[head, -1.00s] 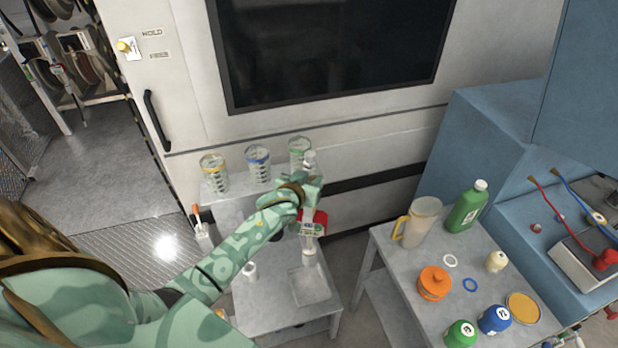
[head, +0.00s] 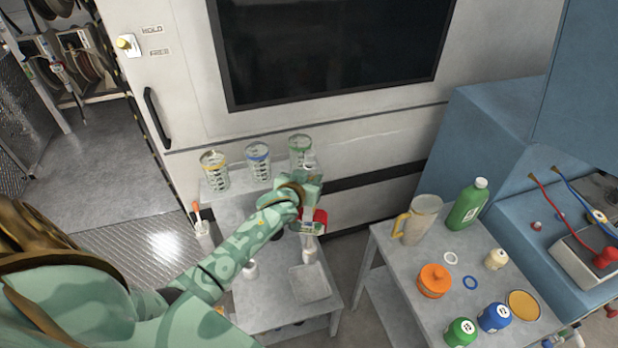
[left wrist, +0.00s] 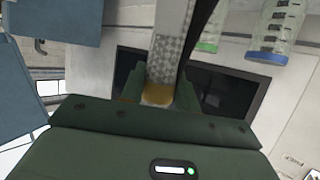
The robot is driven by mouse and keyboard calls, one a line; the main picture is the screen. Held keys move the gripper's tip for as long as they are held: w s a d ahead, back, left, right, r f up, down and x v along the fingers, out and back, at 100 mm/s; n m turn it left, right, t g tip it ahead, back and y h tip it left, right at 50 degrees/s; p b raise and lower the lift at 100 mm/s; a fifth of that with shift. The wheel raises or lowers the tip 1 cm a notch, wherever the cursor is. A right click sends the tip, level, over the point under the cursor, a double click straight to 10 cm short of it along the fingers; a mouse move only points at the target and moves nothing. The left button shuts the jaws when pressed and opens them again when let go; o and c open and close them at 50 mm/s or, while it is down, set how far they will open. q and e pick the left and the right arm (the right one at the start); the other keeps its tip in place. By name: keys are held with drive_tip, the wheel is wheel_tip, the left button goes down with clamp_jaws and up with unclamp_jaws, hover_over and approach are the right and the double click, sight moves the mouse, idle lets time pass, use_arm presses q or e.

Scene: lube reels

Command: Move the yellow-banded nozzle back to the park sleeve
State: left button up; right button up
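My left gripper (head: 312,188) is over the small grey cart, in front of the banded jars. It is shut on the yellow-banded nozzle. In the left wrist view, the nozzle's knurled metal body (left wrist: 170,45) and yellow band (left wrist: 158,95) sit between my two fingers (left wrist: 160,90). In the head view, a red, green and white body (head: 314,222) and a pale lower end (head: 310,250) hang below the gripper, above the cart's back right part. A small white cylinder (head: 250,270) on the cart is partly hidden by my left arm; I cannot tell if it is the park sleeve. My right gripper is not in view.
Jars with yellow (head: 214,170), blue (head: 258,160) and green (head: 300,151) bands stand behind the gripper. A flat square tray (head: 310,284) lies on the cart. The right table holds a jug (head: 420,220), a green bottle (head: 468,205) and an orange pot (head: 434,281).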

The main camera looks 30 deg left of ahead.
use_arm(q)
drive_tip(key=o, duration=0.5)
drive_tip(key=shift+f, duration=0.1)
drive_tip(key=v, duration=1.6)
drive_tip(key=shift+s+p, duration=0.15)
drive_tip(key=shift+p, duration=0.2)
